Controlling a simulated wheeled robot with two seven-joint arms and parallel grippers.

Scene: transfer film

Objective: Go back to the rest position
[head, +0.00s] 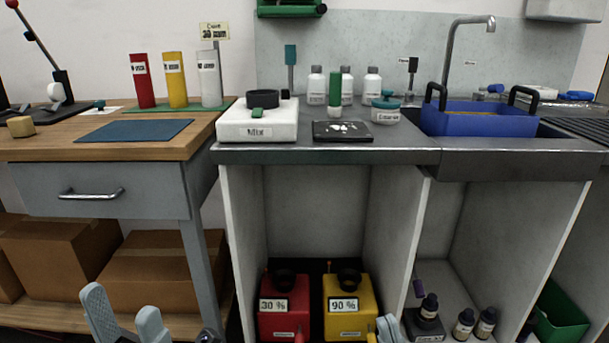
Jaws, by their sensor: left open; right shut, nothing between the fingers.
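My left gripper (126,318) shows at the bottom left of the head view. Its two pale grey fingers stand apart with nothing between them, in front of the cardboard boxes under the wooden bench. My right gripper (388,329) shows only in small part at the bottom edge, right of the yellow container (346,303). Its fingers are together and I see nothing held. Both grippers are low, below the worktops. Most of both arms is out of view.
A red container (284,306) stands beside the yellow one in the open cabinet. Small dark bottles (465,322) stand to the right. Above are the wooden bench (40,147), a white Mix device (258,124) and a blue basket (480,119) at the sink.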

